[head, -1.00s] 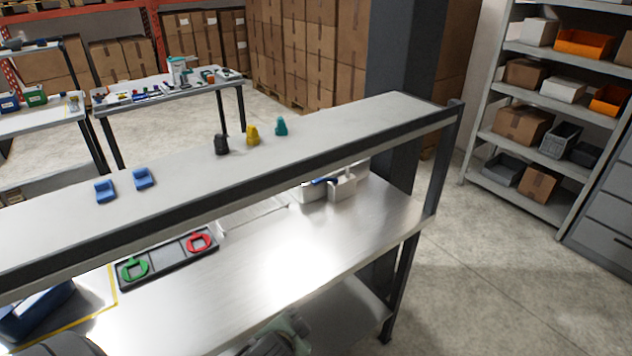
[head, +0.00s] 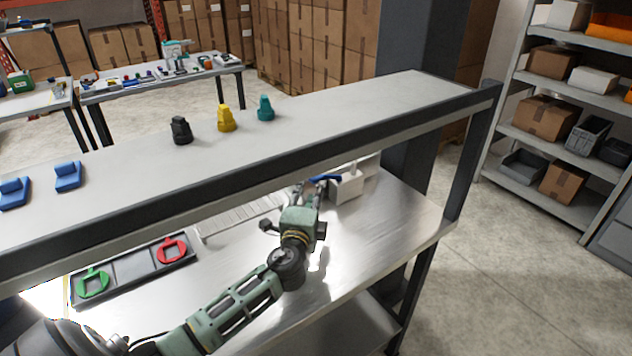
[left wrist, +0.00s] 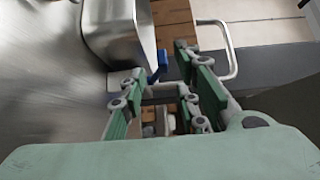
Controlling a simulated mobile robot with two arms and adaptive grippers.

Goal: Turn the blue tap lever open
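The blue tap lever (head: 326,178) shows in the head view beneath the upper shelf, partly hidden by the shelf edge and my gripper. My left gripper (head: 318,190) reaches in from the left over the worktop, close to the lever. In the left wrist view the blue lever (left wrist: 161,64) sits beside a steel container (left wrist: 118,28), in line with the gap between my left gripper's fingers (left wrist: 160,70). The fingers are apart and nothing is seen clamped between them; contact with the lever cannot be told. My right gripper is in neither current view.
A pale box (head: 346,187) stands beside the lever. The upper shelf (head: 330,112) overhangs the worktop, carrying black, yellow, teal and blue pieces. A dark tray (head: 132,272) with green and red frames lies on the left. The worktop's front right is clear.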

